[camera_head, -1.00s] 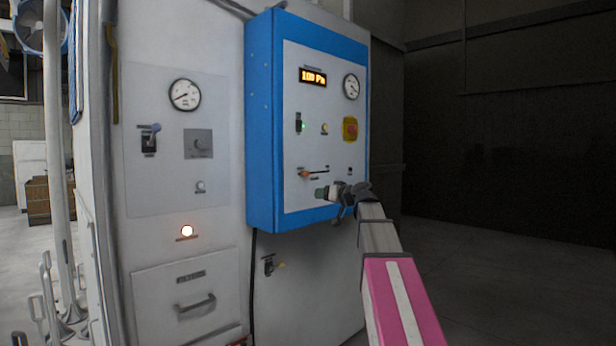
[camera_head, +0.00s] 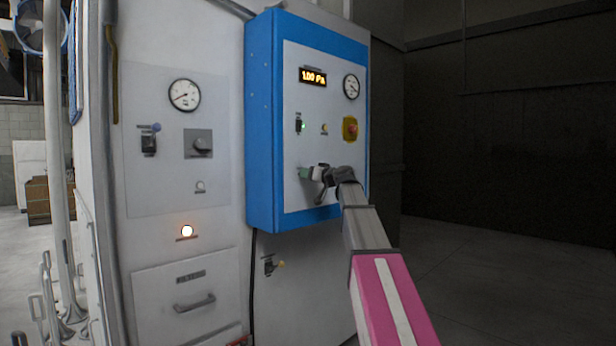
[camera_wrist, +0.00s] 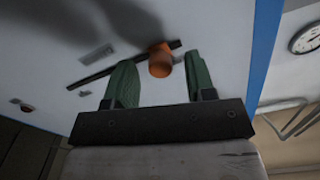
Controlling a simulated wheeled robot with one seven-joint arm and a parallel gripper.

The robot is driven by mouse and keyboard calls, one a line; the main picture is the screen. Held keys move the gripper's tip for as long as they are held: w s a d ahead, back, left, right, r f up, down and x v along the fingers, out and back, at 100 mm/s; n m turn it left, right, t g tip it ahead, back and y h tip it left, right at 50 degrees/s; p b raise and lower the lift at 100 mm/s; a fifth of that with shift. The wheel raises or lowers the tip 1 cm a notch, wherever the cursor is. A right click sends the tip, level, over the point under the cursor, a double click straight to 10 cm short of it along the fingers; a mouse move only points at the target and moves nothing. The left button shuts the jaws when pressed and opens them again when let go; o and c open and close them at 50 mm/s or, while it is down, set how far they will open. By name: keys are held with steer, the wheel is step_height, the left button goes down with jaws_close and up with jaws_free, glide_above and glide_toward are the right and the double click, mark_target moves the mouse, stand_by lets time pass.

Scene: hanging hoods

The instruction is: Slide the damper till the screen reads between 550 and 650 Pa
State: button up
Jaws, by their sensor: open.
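The damper is an orange knob (camera_wrist: 160,62) on a dark straight slot (camera_wrist: 98,77), near the slot's right end in the wrist view. In the head view my gripper hides the knob and most of the slot. The screen (camera_head: 313,76) has lit orange characters that appear to read 100 Pa. My gripper (camera_head: 305,173) is at the blue-edged panel's lower left. Contact cannot be told.
A red button on a yellow plate (camera_head: 350,128), a green-lit switch (camera_head: 300,124) and a round gauge (camera_head: 351,86) are on the same panel above my gripper. A grey panel with another gauge (camera_head: 184,94) is to the left. The floor at the right is clear.

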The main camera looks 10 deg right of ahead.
steer(key=shift+w+a, duration=0.35)
steer(key=shift+w, duration=0.15)
jaws_close()
steer(key=w+d, duration=0.6)
steer(key=d, duration=0.3)
steer(key=shift+w, duration=0.35)
steer(key=shift+d, duration=0.1)
jaws_free()
